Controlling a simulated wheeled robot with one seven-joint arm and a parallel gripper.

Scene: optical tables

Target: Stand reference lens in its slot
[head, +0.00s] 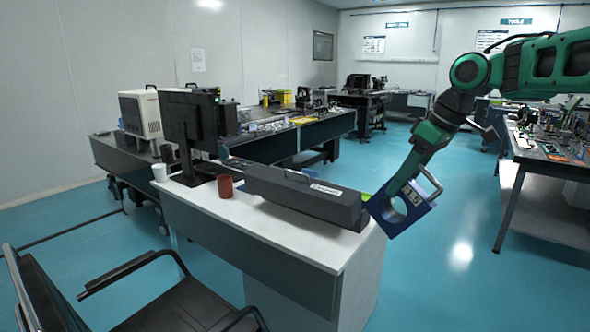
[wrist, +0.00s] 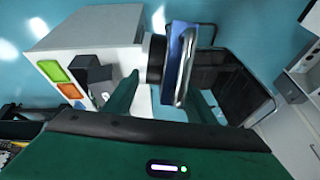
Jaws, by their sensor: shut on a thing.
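My gripper (head: 408,190) is shut on a blue square lens mount (head: 414,218) with a round opening, which I take to be the reference lens. It is held tilted in the air by the right end of the white-topped desk (head: 327,246). In the wrist view the blue mount (wrist: 176,52) is seen nearly edge-on between the fingers of my gripper (wrist: 168,103), with a black round part (wrist: 155,60) on its left side. A green patch (wrist: 54,70) and an orange patch (wrist: 71,91) show on the desk. I cannot tell which place is the slot.
A long black case (head: 305,197) lies on the desk, close left of my gripper. A red-brown mug (head: 225,187), a white mug (head: 159,172) and a monitor (head: 187,125) stand farther left. A chair (head: 150,295) is in front. Right of the desk is open floor (head: 450,275).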

